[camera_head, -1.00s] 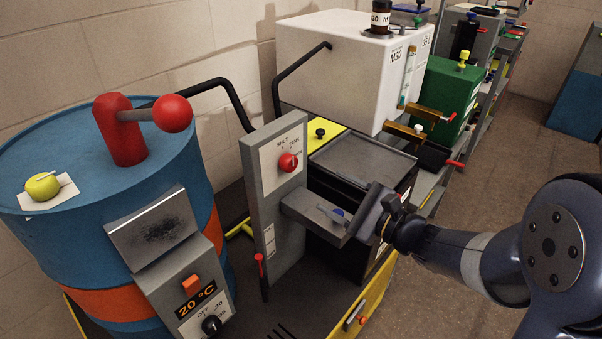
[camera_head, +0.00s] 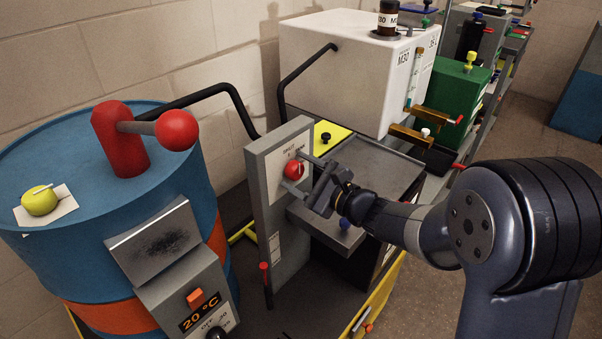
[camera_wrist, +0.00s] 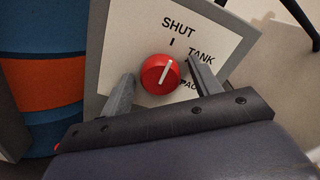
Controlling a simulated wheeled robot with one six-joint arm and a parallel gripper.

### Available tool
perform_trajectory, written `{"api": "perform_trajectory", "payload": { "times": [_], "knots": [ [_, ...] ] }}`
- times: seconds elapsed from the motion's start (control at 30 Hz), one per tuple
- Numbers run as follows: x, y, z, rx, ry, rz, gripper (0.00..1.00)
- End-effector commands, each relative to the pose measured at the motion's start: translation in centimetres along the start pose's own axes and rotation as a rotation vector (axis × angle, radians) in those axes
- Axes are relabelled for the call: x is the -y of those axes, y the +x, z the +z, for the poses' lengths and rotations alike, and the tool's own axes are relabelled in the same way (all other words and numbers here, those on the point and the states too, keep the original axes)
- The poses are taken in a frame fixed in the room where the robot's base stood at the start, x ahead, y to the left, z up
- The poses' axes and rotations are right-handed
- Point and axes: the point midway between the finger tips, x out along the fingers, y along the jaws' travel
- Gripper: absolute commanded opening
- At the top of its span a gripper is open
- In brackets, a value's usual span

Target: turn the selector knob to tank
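The red selector knob (camera_head: 293,170) sits on the white label plate (camera_head: 279,163) of a grey upright panel. In the wrist view the same knob (camera_wrist: 152,78) carries a white pointer line, which lines up roughly with the black tick under SHUT. TANK is printed at its upper right, and a partly hidden label below that. My gripper (camera_wrist: 161,69) is open, with one finger to the left of the knob and one to the right. Gaps show on both sides, and I cannot tell how deep the fingertips reach. The right finger partly covers the lower labels.
A blue drum (camera_head: 60,262) with a red lever (camera_head: 118,140) stands at the left, with a temperature box (camera_head: 187,296) in front. A white tank (camera_head: 345,75) stands behind.

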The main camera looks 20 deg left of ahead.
Motion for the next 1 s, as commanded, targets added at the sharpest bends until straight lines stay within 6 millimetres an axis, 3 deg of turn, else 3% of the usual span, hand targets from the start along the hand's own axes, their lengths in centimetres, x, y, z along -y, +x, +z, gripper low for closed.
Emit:
{"api": "perform_trajectory", "payload": {
  "times": [0.5,1.0],
  "knots": [
    [-0.01,-0.04,-0.02,0.0,0.0,0.0,0.17],
    [-0.03,-0.04,-0.05,0.0,0.142,0.001,0.16]
  ]
}}
